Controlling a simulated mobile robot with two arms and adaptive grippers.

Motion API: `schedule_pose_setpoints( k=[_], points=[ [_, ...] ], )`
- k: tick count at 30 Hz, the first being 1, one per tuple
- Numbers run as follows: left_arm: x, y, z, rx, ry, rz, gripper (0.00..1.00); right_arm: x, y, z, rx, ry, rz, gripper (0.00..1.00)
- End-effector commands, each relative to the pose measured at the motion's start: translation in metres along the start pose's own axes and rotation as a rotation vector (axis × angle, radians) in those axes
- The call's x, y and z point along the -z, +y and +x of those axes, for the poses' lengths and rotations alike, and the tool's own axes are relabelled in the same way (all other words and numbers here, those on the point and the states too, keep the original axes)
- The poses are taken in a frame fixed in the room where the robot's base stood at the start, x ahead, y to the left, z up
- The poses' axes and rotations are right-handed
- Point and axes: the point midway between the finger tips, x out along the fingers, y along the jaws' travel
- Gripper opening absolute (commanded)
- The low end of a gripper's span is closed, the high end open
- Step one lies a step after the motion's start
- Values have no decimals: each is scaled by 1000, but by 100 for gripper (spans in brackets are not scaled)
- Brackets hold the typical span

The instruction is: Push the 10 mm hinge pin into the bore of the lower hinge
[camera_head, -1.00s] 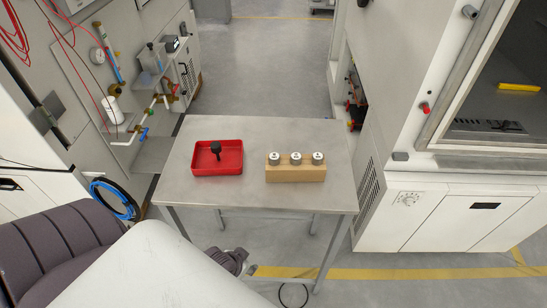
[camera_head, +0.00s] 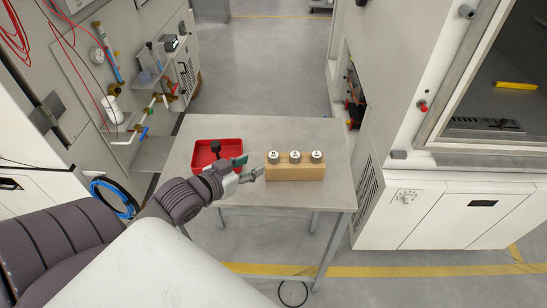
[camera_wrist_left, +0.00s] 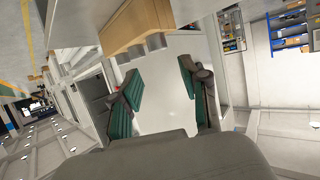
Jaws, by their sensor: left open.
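A wooden block (camera_head: 295,173) stands on the table, with three round grey metal pieces (camera_head: 295,157) with marked tops in a row on it. A red tray (camera_head: 201,163) is to its left, holding a black-knobbed piece (camera_head: 215,148) partly hidden by my arm. I cannot tell which of these is the 10 mm hinge pin, and I make out no lower hinge. My left gripper (camera_head: 252,168) is open and empty, in front of the tray's right side, pointing toward the block. In the left wrist view, its green-padded fingers (camera_wrist_left: 160,70) are apart, with the block (camera_wrist_left: 133,25) beyond them.
The steel table (camera_head: 300,132) is bare behind the block and tray. A wall panel with pipes and valves (camera_head: 150,110) is on the left. A white cabinet (camera_head: 445,215) stands on the right. Open floor lies behind the table.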

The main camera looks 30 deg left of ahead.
Motion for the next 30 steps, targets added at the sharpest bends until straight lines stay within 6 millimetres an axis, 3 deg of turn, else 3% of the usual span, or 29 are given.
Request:
schedule_pose_setpoints(
  k=[6, 14, 22, 30],
  points=[
    [1, -1, 40, 2, 1, -2, 45, -9, 3, -6, -3, -14, -1, 55],
    [1, 0, 59, 1, -1, -1, 45, -8, 4, -8, -4, -14, 0, 55],
    [2, 3, 97, 2, -1, 0, 45, -6, 4, -19, -5, -13, 1, 55],
    [0, 4, 107, 1, -3, 1, 45, -4, 5, -20, -6, -9, 1, 55]
  ],
)
